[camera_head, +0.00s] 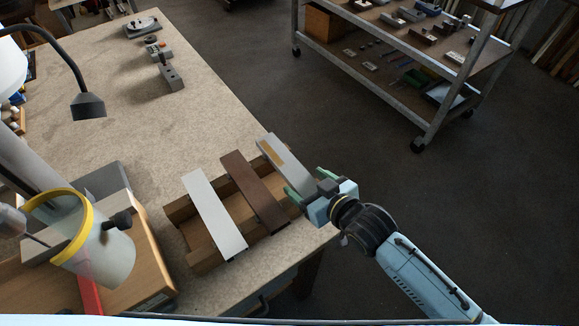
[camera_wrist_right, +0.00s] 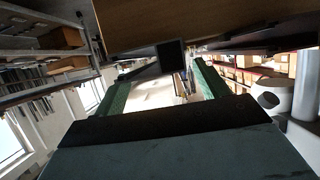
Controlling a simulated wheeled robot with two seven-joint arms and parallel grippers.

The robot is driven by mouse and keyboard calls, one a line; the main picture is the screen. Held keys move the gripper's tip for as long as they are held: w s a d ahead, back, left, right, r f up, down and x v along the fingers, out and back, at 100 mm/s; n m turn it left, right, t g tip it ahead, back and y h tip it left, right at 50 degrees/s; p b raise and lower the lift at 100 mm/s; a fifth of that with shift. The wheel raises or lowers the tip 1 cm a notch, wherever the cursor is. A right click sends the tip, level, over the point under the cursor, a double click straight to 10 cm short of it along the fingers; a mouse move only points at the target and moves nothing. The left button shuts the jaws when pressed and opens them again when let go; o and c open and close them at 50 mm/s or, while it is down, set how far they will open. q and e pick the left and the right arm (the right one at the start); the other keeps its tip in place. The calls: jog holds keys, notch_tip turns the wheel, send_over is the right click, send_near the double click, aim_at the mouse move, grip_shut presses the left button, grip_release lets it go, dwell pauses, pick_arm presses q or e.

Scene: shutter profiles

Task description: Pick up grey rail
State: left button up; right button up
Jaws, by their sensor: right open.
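The grey rail (camera_head: 284,162) lies on a wooden rack (camera_head: 177,211) at the table's edge, the rightmost of three rails, with a tan patch on its top. My right gripper (camera_head: 305,184) is open at the rail's near right end. Its green fingers appear to lie on either side of that end, but contact cannot be told. In the right wrist view, a dark square profile end (camera_wrist_right: 172,55) shows between and beyond the open green fingers. My left gripper is not in view.
A brown rail (camera_head: 253,190) and a white rail (camera_head: 214,214) lie left of the grey one. A metal shelf cart (camera_head: 432,120) stands beyond open floor. The table's middle is clear.

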aim_at(296, 176)
jog(key=shift+x, duration=1.35)
jog(key=shift+f, duration=0.1)
jog(key=shift+c, duration=0.2)
jog(key=c, duration=1.1)
